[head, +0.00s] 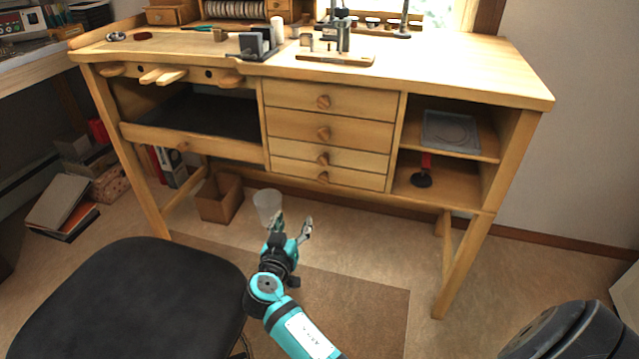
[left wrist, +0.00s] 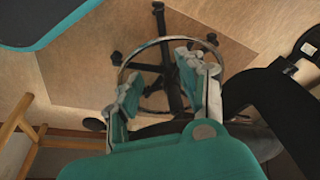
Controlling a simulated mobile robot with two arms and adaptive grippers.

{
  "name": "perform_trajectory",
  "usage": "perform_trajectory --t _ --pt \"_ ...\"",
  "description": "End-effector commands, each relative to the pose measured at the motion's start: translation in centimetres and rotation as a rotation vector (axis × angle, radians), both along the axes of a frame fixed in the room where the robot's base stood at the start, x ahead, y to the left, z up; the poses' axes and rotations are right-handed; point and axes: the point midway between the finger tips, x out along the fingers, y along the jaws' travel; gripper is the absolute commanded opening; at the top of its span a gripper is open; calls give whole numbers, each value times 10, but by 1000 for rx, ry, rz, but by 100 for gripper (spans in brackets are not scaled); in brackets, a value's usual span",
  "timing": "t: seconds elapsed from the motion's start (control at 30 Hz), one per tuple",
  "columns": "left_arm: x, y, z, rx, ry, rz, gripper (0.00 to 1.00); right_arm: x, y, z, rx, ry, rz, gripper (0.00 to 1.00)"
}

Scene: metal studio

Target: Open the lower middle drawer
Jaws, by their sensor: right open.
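A wooden workbench (head: 460,75) carries a central stack of drawers with round wooden knobs, all of which look closed. The lower middle drawer (head: 360,159), third from the top, has its knob (head: 323,158) at its centre. My right gripper (head: 291,222) is open and empty, below and in front of the drawer stack, apart from it, with its fingers pointing up towards the bench. My left gripper (left wrist: 160,78) shows only in the left wrist view, its fingers apart and nothing between them; no drawer shows there.
A black-seated chair (head: 130,300) stands at the front left; its wheeled base (left wrist: 165,65) shows in the left wrist view. A wooden bin (head: 219,198) and a whitish cup-shaped container (head: 267,205) stand under the bench. Open shelves (head: 450,185) lie right of the drawers.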

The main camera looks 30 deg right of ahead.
Motion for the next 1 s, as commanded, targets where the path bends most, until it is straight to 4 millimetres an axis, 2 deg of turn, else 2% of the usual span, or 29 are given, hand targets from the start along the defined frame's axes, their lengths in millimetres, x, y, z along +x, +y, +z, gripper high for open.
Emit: perform_trajectory --t 0.1,0.27,0.47,1.0 --pt "-7 1 16 0 -16 1 40 -4 -10 35 0 -144 -76 55" --pt "-11 2 28 0 -20 2 40 -5 -18 56 -2 -213 -114 55" --pt "-11 2 30 -1 -20 2 40 14 -42 58 -4 -215 -116 55" --pt "-10 2 25 0 -21 2 40 88 -128 57 -4 -210 -114 55"
